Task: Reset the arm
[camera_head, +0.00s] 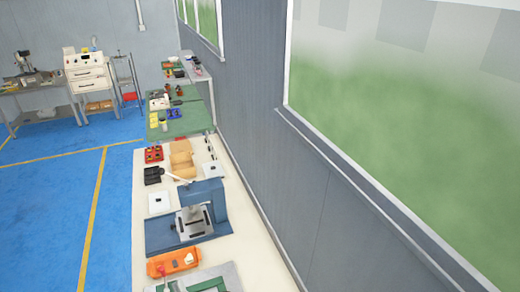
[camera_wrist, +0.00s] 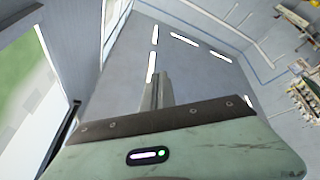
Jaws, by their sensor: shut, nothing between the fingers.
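My gripper (camera_wrist: 156,90) shows in the wrist view, with its two grey fingers together and nothing between them. Beyond it are the ceiling and several strip lights, so it appears to point upward, away from any work surface. It touches nothing that I can see. My arm and gripper do not show in the head view. The coil winder cannot be told for certain; a blue machine with a lever (camera_head: 195,212) stands on the white bench (camera_head: 257,262) in the head view.
A cardboard box (camera_head: 182,160) and small parts stand farther back. Green-topped tables (camera_head: 192,122) continue behind. A wall with a window (camera_head: 400,110) runs along the right. Blue floor (camera_head: 50,215) is clear at left.

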